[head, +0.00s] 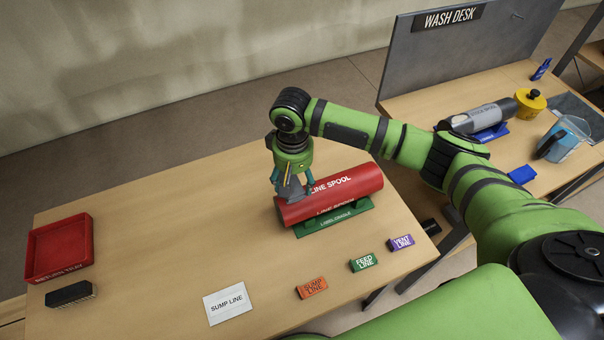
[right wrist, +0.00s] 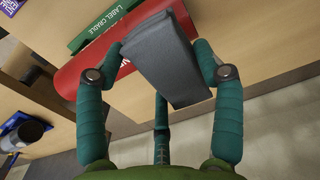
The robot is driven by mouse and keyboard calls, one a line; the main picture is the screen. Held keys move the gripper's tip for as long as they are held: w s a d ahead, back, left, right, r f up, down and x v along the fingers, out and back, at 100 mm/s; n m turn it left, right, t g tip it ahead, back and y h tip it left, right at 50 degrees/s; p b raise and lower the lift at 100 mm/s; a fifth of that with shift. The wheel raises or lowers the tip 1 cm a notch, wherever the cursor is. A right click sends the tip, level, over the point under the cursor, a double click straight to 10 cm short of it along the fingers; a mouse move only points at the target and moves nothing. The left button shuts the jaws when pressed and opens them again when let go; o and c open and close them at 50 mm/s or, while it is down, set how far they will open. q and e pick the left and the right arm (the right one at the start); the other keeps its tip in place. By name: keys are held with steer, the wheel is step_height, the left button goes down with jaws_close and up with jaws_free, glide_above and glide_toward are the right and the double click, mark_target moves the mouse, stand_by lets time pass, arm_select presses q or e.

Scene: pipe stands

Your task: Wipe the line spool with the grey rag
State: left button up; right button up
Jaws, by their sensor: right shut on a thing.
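The red line spool (head: 345,187) lies on its side in a green label cradle (head: 340,221) on the wooden table. It also shows in the right wrist view (right wrist: 75,80), behind the rag. My right gripper (head: 290,188) is at the spool's left end, pointing down. It is shut on the grey rag (head: 295,196), which hangs between its fingers in the right wrist view (right wrist: 167,62). The rag is against or just above the spool's top; I cannot tell whether they touch. My left gripper is not in view.
A red tray (head: 40,262) and a black brush (head: 70,293) are at the left. A white card (head: 228,303) and orange (head: 311,288), green (head: 363,262) and purple (head: 400,242) tags lie in front. The wash desk (head: 505,148) holds a grey cylinder (head: 490,115), yellow pot (head: 530,103) and jug (head: 562,140).

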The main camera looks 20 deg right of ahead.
step_height(320, 180, down, 6)
steer(key=b, duration=0.6)
steer(key=shift+w+d+r+p, duration=0.1)
steer(key=shift+d+r+p, duration=0.4)
steer(key=shift+p, duration=0.15)
steer(key=shift+d, duration=0.6)
steer(key=shift+d+f, duration=0.1)
steer(key=shift+d, duration=0.15)
steer(key=o, duration=0.4)
steer(key=c, duration=0.9)
steer(key=shift+f, duration=0.1)
steer(key=shift+f, duration=0.65)
steer(key=shift+a, duration=0.1)
